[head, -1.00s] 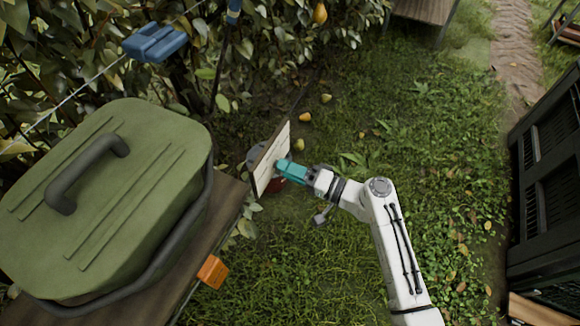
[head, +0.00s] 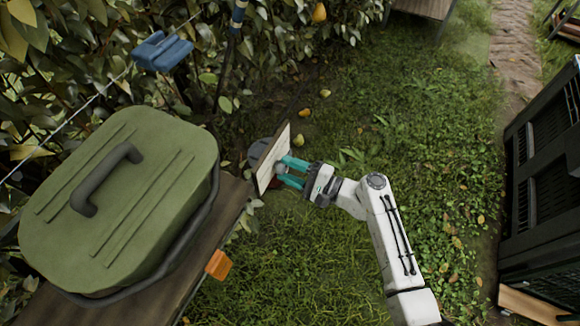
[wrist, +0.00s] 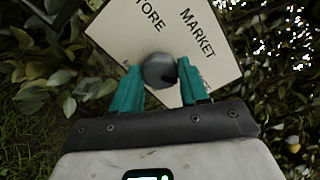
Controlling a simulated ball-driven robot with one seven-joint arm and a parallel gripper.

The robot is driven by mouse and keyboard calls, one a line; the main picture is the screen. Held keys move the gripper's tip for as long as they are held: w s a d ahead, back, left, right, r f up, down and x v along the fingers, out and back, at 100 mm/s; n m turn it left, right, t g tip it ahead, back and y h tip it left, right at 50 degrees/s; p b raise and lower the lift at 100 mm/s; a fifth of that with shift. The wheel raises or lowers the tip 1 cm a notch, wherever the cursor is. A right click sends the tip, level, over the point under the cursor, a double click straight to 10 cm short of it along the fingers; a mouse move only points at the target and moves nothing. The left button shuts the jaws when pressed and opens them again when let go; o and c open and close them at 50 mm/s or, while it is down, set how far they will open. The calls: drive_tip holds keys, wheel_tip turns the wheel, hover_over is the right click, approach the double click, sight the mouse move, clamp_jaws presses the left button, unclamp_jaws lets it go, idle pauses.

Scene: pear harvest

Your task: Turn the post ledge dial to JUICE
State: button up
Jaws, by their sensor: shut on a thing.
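The dial panel (head: 279,147) is a pale board that stands upright at the end of the ledge, seen nearly edge-on in the head view. In the wrist view the panel (wrist: 124,33) shows STORE on the left and MARKET on the right. The grey round dial knob (wrist: 159,71) sits at its lower middle, with a dark mark at its lower right. My gripper (head: 282,170) has its teal fingers on either side of the knob, shut on it. Lettering low on the panel is partly hidden by the right finger, so I cannot read JUICE.
A green lidded box (head: 150,165) with a dark handle stands on the wooden ledge (head: 232,200) at left. An orange block (head: 218,264) is on the ledge's edge and a blue clip (head: 160,50) hangs on a wire. A dark crate (head: 545,190) stands right. Grass between is open.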

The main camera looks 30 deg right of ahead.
drive_tip(key=shift+d+m, duration=0.1)
drive_tip(key=shift+m, duration=0.2)
drive_tip(key=o, duration=1)
drive_tip(key=shift+o, duration=0.2)
drive_tip(key=v, duration=1)
drive_tip(key=shift+s+d, duration=0.15)
drive_tip(key=shift+s, duration=0.15)
